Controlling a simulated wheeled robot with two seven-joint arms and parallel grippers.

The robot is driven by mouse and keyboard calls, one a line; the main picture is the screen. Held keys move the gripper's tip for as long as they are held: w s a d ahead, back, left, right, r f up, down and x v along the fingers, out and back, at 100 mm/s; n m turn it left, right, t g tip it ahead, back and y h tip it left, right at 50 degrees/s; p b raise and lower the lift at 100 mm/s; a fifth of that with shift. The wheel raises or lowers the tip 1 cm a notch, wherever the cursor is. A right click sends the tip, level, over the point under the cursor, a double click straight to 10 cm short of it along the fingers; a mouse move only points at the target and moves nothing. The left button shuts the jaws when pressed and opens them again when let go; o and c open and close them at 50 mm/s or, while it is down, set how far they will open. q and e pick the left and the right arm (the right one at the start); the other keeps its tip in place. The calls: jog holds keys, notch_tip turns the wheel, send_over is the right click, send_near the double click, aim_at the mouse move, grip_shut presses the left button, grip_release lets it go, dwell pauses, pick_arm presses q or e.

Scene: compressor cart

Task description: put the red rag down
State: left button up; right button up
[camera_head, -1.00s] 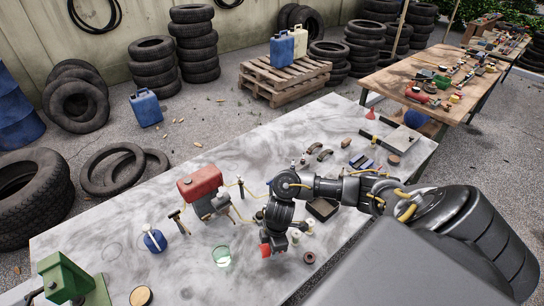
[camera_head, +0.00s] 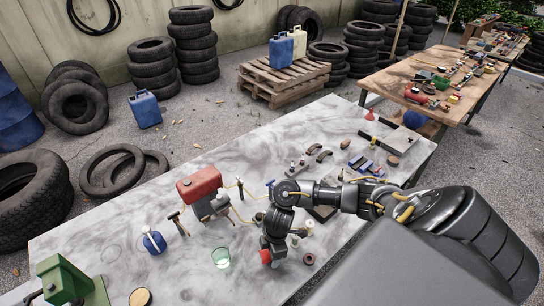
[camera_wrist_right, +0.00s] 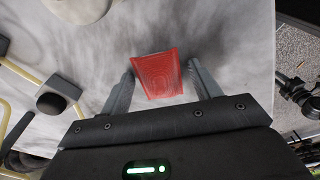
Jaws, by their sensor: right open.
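The red rag (camera_head: 265,256) is at the front part of the grey table (camera_head: 130,205), at the tip of my right gripper (camera_head: 271,253). In the right wrist view the red rag (camera_wrist_right: 158,75) shows between the two fingers of my right gripper (camera_wrist_right: 160,82). The fingers are open, with a gap on each side of the rag. I cannot tell whether the rag lies flat on the table or how high the fingertips are above it. My left gripper is not in view.
A green glass (camera_head: 221,257) stands just left of the rag. The red-tanked compressor (camera_head: 200,185) stands behind it, and a blue bottle (camera_head: 154,241) is farther left. A small brown ring (camera_head: 309,258) lies to the right. The table's left middle is bare.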

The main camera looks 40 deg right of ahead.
notch_tip(320, 180, up, 12)
jog(key=d+p, duration=0.1)
jog(key=p, duration=0.2)
jog(key=shift+s+d, duration=0.15)
jog(key=shift+s, duration=0.15)
dwell(0.4)
